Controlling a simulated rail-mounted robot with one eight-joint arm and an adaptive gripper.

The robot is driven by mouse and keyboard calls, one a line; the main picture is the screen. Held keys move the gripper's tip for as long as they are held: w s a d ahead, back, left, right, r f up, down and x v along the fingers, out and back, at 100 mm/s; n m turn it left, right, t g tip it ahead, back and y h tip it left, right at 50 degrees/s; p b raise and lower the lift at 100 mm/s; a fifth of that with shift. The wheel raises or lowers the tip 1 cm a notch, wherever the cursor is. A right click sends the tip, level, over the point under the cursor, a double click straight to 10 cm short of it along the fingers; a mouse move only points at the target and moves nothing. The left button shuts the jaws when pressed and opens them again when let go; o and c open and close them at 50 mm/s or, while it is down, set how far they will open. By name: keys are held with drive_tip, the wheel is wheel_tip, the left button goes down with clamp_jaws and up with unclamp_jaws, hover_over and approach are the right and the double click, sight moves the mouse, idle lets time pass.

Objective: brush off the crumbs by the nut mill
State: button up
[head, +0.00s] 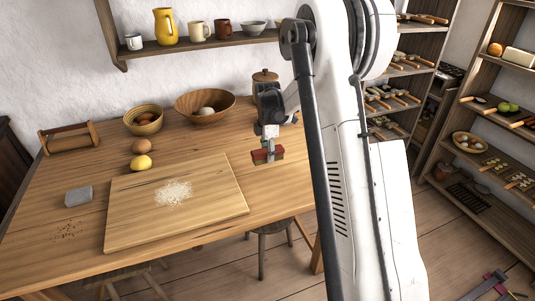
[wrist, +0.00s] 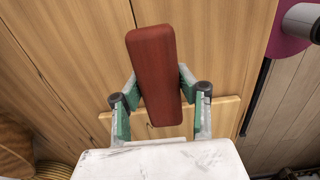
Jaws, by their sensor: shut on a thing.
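My gripper (head: 267,148) is shut on a dark red block-shaped thing (head: 262,157), held over the table right of the cutting board. In the wrist view the red thing (wrist: 152,60) sits between both fingers; its underside is hidden, so I cannot tell if it is a brush. Small dark crumbs (head: 68,231) lie on the table's left front part, in front of a grey block (head: 78,196). A pale heap of grains (head: 173,192) lies on the cutting board (head: 125,225). I cannot tell which thing is the nut mill.
On the wooden table (head: 50,195) stand a basket (head: 143,121), a wooden bowl (head: 205,104), a lidded jar (head: 265,78) and a wooden holder (head: 68,140). A lemon (head: 141,163) and a brown round thing (head: 142,146) lie behind the board. A shelf (head: 190,44) hangs above.

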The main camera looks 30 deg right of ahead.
sight(267, 173)
drive_tip(key=shift+f+b, duration=1.2)
drive_tip(key=shift+f, duration=1.9)
drive_tip(key=shift+w+d+f, duration=0.1)
drive_tip(key=shift+w+f, duration=0.35)
drive_tip(key=shift+f, duration=0.1)
drive_tip(key=shift+c, duration=0.5)
drive_tip(key=shift+w+d+p, duration=0.15)
drive_tip(key=shift+w+p, duration=0.35)
drive_tip(key=shift+w, duration=1)
drive_tip(key=shift+r+p, duration=0.25)
drive_tip(key=shift+p, duration=0.2)
drive_tip(key=shift+s+f+b, duration=0.35)
drive_tip(key=shift+s+b, duration=0.15)
drive_tip(key=shift+s, duration=0.25)
drive_tip(key=shift+s+a, duration=0.2)
drive_tip(key=shift+s, duration=0.55)
drive_tip(key=r, duration=0.1)
drive_tip(key=s+r, duration=0.1)
drive_tip(key=r, duration=0.1)
drive_tip(key=shift+r+p, duration=1.2)
drive_tip(key=shift+r, duration=1.4)
